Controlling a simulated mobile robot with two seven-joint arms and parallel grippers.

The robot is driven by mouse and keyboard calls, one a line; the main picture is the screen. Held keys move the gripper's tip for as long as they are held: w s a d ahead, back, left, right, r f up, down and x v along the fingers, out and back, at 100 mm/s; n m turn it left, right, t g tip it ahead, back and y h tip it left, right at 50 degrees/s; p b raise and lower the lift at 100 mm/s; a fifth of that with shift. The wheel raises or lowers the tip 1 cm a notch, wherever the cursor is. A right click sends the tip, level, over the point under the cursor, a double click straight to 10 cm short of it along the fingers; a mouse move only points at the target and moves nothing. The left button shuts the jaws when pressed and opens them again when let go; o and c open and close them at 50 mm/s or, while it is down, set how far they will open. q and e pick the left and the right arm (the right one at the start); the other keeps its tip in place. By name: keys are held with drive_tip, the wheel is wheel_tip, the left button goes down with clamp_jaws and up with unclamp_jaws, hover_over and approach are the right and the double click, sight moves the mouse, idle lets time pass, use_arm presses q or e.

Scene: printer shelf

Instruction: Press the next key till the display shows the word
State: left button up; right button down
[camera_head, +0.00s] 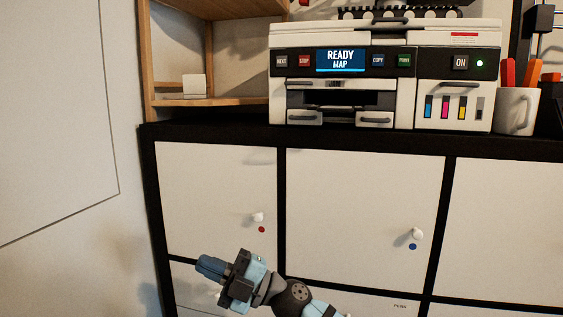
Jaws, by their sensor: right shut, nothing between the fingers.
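A white and black printer (345,97) stands on top of the dark-framed cabinet. Its display (340,61) is lit blue and reads "READY" with "MAP" below. The NEXT key (282,61) is at the left end of the panel, beside the red STOP key (304,61). COPY, PRINT and ON keys sit to the right of the display, with a green light by ON. My right gripper (211,267) is shut and empty, low in front of the cabinet, well below the printer and apart from it. My left gripper is out of view.
The cabinet (281,200) has white doors with round white knobs (416,233). A wooden shelf (180,102) with a small white block stands left of the printer. The space before the panel is clear.

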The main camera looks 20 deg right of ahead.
drive_tip(key=w+r+n+g+h+b, duration=0.1)
drive_tip(key=w+r+n+h+b, duration=0.2)
drive_tip(key=r, duration=0.5)
drive_tip(key=w+r+n+g+h+b, duration=0.1)
drive_tip(key=r+n+h+b, duration=0.2)
drive_tip(key=r+n+h, duration=0.3)
drive_tip(key=d+r+m+t+h+b, duration=0.1)
drive_tip(key=d+r+m+t+h, duration=0.2)
drive_tip(key=r, duration=0.8)
drive_tip(key=s+d+r+m+t+h+b, duration=0.1)
drive_tip(key=d+r+m+t+h+b, duration=0.1)
drive_tip(key=d+r+t+h, duration=0.4)
wheel_tip(320, 180, up, 5)
drive_tip(key=shift+s+d+f+m, duration=0.1)
drive_tip(key=shift+s+d+m, duration=0.3)
drive_tip(key=shift+d, duration=0.8)
drive_tip(key=shift+w, duration=0.2)
